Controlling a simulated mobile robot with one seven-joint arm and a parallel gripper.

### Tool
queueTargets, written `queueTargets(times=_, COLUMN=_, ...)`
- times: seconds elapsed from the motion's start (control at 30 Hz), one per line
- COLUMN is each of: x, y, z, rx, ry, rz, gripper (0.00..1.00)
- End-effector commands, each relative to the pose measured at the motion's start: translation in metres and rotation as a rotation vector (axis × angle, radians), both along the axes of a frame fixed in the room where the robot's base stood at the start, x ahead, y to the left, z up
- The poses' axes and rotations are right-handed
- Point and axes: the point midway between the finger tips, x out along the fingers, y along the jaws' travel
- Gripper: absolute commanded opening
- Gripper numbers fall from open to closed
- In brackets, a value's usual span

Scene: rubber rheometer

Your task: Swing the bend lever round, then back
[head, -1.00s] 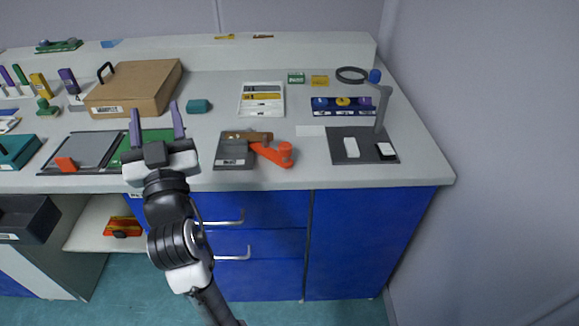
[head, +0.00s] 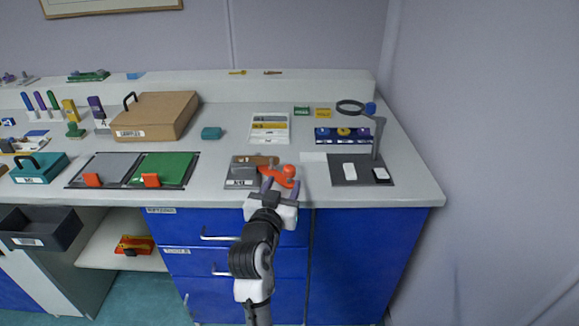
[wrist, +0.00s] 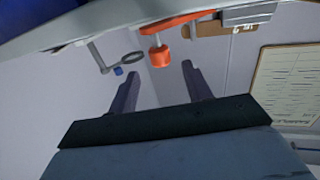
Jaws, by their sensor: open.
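The bend lever is an orange arm (head: 276,175) with a round orange knob (head: 289,170), mounted on a grey base (head: 241,180) with a brown block (head: 255,160) at the counter's front edge. My gripper (head: 281,184) is open, its two purple-grey fingers right at the knob end in the head view and partly covering the lever. In the wrist view, the orange arm (wrist: 187,20) crosses the top and the knob (wrist: 160,57) hangs between and just beyond the fingertips (wrist: 159,68). The fingers show nothing gripped. Whether they touch the knob I cannot tell.
To the right stands a dark mat (head: 345,178) with white pieces and a magnifier on a stand (head: 378,135). To the left lie green (head: 165,168) and grey panels (head: 108,168). A cardboard box (head: 160,115) is behind them. Blue drawers lie below the counter.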

Motion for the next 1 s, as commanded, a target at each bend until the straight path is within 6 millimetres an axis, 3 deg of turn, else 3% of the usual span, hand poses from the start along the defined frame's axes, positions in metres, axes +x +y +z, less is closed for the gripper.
queueTargets(times=0.1, x=0.025, y=-0.007, z=0.003, rx=0.000, ry=0.000, rz=-0.001, gripper=0.49)
queueTargets(times=0.3, x=0.055, y=-0.014, z=0.002, rx=0.000, ry=0.000, rz=0.001, gripper=0.49)
queueTargets(times=0.5, x=0.067, y=-0.017, z=0.000, rx=0.000, ry=0.000, rz=0.002, gripper=0.49)
queueTargets(times=0.77, x=0.067, y=-0.018, z=0.000, rx=0.000, ry=-0.001, rz=0.002, gripper=0.49)
queueTargets(times=1.0, x=0.067, y=-0.017, z=0.000, rx=0.000, ry=-0.001, rz=0.002, gripper=0.19)
